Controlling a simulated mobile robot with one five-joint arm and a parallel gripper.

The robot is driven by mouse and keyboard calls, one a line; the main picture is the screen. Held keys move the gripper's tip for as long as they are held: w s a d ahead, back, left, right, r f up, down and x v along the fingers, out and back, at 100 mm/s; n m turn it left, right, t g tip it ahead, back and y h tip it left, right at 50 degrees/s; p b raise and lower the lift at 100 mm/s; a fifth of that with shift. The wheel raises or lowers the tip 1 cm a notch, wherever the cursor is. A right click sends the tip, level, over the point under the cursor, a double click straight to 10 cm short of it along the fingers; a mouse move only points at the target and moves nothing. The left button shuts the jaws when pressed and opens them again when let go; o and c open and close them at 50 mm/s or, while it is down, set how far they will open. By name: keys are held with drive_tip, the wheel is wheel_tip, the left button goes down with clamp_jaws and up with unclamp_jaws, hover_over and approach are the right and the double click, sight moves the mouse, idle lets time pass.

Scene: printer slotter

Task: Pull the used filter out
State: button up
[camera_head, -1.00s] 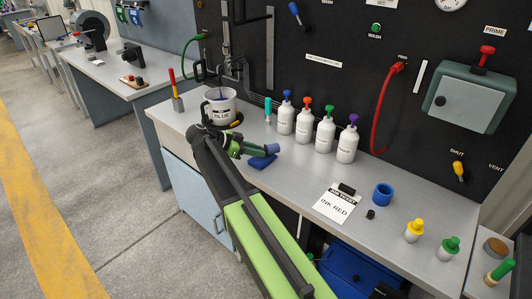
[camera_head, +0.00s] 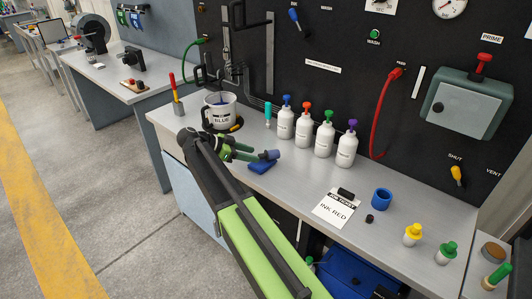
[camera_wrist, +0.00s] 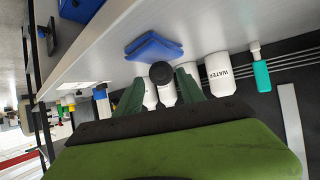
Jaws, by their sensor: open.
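My gripper (camera_head: 243,152) is low over the worktop, just right of the pot labelled BLUE (camera_head: 220,117). Its green fingers are apart. A short blue-grey cylinder (camera_head: 268,155) is at the fingertips, above or on a folded blue cloth (camera_head: 257,167). In the wrist view a dark round end (camera_wrist: 161,73) shows between the fingers, in front of the cloth (camera_wrist: 153,46). I cannot tell whether the fingers touch it, or whether this cylinder is the used filter.
White bottles with coloured tops (camera_head: 304,130) stand in a row behind, close to my gripper. A teal-bodied tube (camera_head: 267,112) stands left of them. A job ticket (camera_head: 335,208) and a blue ring (camera_head: 382,199) lie to the right. The worktop between is clear.

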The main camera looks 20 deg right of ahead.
drive_tip(key=p+v, duration=0.6)
drive_tip(key=v, duration=0.8)
drive_tip(key=s+d+f+n+y, duration=0.4)
drive_tip(key=s+f+n+y, duration=0.2)
drive_tip(key=s+n, duration=0.2)
drive_tip(key=s+d+f+n+y, duration=0.5)
drive_tip(key=s+n, duration=0.4)
drive_tip(key=s, duration=0.4)
drive_tip(key=shift+f+n+y, duration=0.3)
drive_tip(key=shift+f+y, duration=0.2)
